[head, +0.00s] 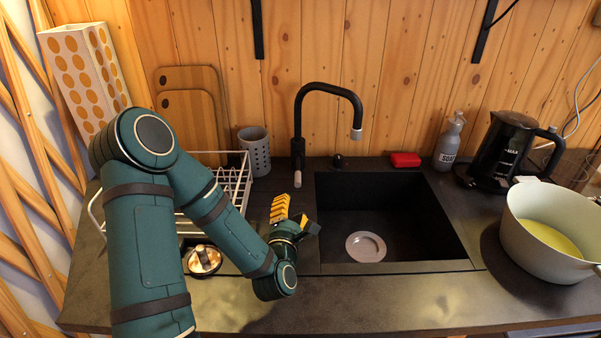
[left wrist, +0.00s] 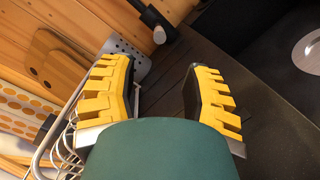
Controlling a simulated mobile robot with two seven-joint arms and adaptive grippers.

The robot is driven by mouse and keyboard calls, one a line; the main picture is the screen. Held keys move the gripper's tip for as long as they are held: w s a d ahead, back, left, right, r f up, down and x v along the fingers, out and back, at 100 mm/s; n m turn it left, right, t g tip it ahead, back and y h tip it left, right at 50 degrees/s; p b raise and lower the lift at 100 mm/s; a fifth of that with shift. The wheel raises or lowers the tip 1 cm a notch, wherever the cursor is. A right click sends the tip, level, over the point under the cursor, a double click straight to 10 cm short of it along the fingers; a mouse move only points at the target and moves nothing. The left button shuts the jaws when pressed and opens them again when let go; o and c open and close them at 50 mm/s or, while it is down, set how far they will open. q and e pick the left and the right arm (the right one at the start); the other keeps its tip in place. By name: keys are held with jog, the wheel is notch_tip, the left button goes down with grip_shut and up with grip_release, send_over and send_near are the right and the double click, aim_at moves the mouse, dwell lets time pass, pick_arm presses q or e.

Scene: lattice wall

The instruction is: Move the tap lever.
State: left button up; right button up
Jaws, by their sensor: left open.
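The black tap (head: 330,88) stands behind the sink (head: 440,225), its spout arching to the right. Its lever (head: 297,178) has a light tip and points forward and down from the tap base. My left gripper (head: 292,211) is in front of and below the lever, over the counter left of the basin. Its yellow fingers are apart with nothing between them. In the left wrist view, the light lever tip (left wrist: 159,35) shows beyond the open fingers (left wrist: 163,78), not touching them. My right gripper is not in view.
A white dish rack (head: 238,183) and a grey perforated cup (head: 254,152) are left of the tap. A red sponge (head: 405,159), soap bottle (head: 448,142), black kettle (head: 503,148) and large pot (head: 548,255) stand to the right. The front counter strip (head: 400,300) is clear.

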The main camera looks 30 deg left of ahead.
aim_at(299, 175)
pick_arm(q)
jog(key=x, duration=1.3)
jog(key=shift+w, duration=0.1)
jog(key=shift+r, duration=0.1)
grip_shut()
